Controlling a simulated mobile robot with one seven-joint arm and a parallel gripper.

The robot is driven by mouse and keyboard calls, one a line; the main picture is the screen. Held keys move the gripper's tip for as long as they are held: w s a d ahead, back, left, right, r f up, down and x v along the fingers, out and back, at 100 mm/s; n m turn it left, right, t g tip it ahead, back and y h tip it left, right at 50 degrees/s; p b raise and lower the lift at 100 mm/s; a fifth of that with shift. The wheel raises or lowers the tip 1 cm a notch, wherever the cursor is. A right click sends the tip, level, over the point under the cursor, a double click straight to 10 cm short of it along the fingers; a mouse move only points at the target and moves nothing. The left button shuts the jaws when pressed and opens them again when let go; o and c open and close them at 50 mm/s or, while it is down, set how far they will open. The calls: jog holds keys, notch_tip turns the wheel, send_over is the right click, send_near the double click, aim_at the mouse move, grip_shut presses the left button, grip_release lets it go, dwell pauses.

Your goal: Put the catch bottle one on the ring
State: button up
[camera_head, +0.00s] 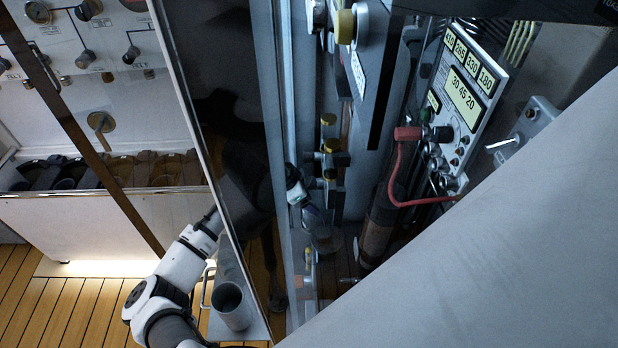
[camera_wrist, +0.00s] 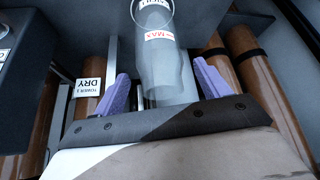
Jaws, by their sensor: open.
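The catch bottle (camera_wrist: 168,65) is a clear cylinder with a red-and-white MAX label, in the middle of the wrist view. My gripper (camera_wrist: 162,72) is open, with one purple finger on each side of the bottle. I cannot tell whether either finger touches it. The bottle's near end is partly hidden by the gripper body. In the head view, my gripper (camera_head: 311,209) reaches into the narrow panel bay, and a clear bottle (camera_head: 326,240) shows faintly just below it. I cannot make out the ring in either view.
Brass-knobbed valves (camera_head: 329,146) stand above my gripper. A red hose (camera_head: 397,170) and a gauge panel (camera_head: 462,100) are at the right. A metal cup (camera_head: 232,308) stands on a low shelf left of the bay. Brown cylinders (camera_wrist: 255,75) stand behind the bottle.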

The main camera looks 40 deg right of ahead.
jog(key=b+v, duration=0.2)
jog(key=v, duration=0.9)
jog(key=shift+r, duration=0.1)
